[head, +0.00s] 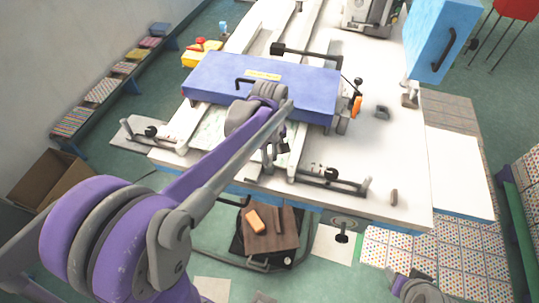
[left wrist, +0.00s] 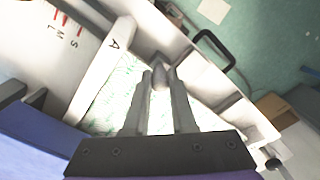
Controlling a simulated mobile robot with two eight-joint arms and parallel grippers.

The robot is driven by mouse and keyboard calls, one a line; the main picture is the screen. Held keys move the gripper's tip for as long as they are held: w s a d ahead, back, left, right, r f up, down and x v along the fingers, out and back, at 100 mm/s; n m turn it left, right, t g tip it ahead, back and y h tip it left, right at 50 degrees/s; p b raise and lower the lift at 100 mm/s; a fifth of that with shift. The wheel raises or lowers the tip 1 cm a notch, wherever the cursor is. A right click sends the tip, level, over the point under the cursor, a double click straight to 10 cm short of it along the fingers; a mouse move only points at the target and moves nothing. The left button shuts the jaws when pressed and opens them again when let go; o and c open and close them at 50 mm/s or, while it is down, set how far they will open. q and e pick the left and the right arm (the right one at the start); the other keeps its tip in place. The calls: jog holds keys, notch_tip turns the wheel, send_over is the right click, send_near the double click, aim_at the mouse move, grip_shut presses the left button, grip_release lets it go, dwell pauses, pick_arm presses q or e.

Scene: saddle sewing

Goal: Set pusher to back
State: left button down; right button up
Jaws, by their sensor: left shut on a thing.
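My left gripper (head: 272,162) reaches over the near part of the white table, just in front of the blue beam (head: 265,85). In the left wrist view my left gripper (left wrist: 160,78) is shut on a small grey knob (left wrist: 160,73), which stands up between the fingertips. The knob is beside a white rail and a green-patterned sheet (left wrist: 112,98). I take the knob to be the pusher's, but the arm hides most of it in the head view. Part of my right arm's end shows at the bottom edge; its jaws are unclear.
The white table (head: 400,150) carries long rails and a dark clamp bar (head: 330,180) at its front right. A blue upright panel (head: 440,40) stands at the right. A stool (head: 270,235) with an orange item is in front.

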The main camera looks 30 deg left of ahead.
dwell(0.6)
pick_arm(q)
jog(key=s, duration=0.2)
jog(key=s+d, duration=0.1)
jog(key=s, duration=0.1)
jog(key=shift+s, duration=0.1)
jog(key=c, duration=0.7)
grip_release()
jog(key=shift+s, duration=0.1)
jog(key=shift+r, duration=0.15)
notch_tip(320, 180, up, 11)
jog(key=shift+f+p, duration=0.2)
jog(key=shift+p, duration=0.2)
